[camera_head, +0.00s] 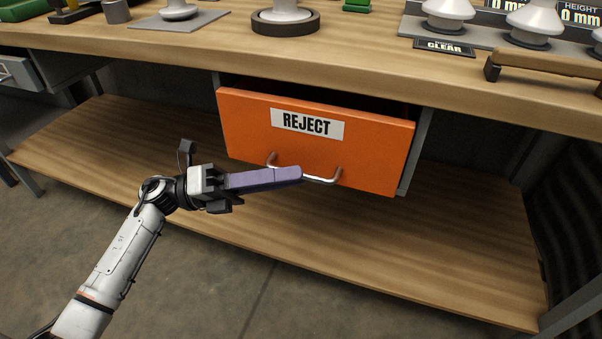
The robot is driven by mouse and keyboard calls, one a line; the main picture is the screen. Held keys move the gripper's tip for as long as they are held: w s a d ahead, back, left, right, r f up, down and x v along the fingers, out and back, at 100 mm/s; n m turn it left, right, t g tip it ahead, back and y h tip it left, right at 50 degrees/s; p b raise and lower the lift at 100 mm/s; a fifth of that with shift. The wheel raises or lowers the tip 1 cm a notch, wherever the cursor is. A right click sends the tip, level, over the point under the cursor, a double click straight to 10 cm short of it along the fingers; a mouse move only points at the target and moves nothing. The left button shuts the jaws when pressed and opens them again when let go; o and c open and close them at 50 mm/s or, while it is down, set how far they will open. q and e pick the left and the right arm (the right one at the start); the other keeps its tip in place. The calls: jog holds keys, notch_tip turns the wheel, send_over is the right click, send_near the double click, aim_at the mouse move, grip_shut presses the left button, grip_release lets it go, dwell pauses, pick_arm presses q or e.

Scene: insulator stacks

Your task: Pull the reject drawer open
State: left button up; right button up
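The reject drawer (245,125) has an orange front with a white REJECT label and sits under the workbench. A dark gap shows above its top edge; I cannot tell how far it stands out. Its metal bar handle (322,180) is low on the front. My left gripper (298,174) comes in from the left, its long purple fingers across the left part of the handle and hiding part of it. The fingers look close together, but I cannot tell whether they touch or close around the bar. My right gripper is not in view.
The workbench top (350,48) overhangs the drawer and carries white insulators, stands and a CLEAR sign (444,47). A wooden lower shelf (400,255) runs below. Another grey drawer (18,75) is at far left. A brown bar handle (545,62) is at right.

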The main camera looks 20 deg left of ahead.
pick_arm(q)
jog(key=shift+x, duration=1.4)
grip_shut()
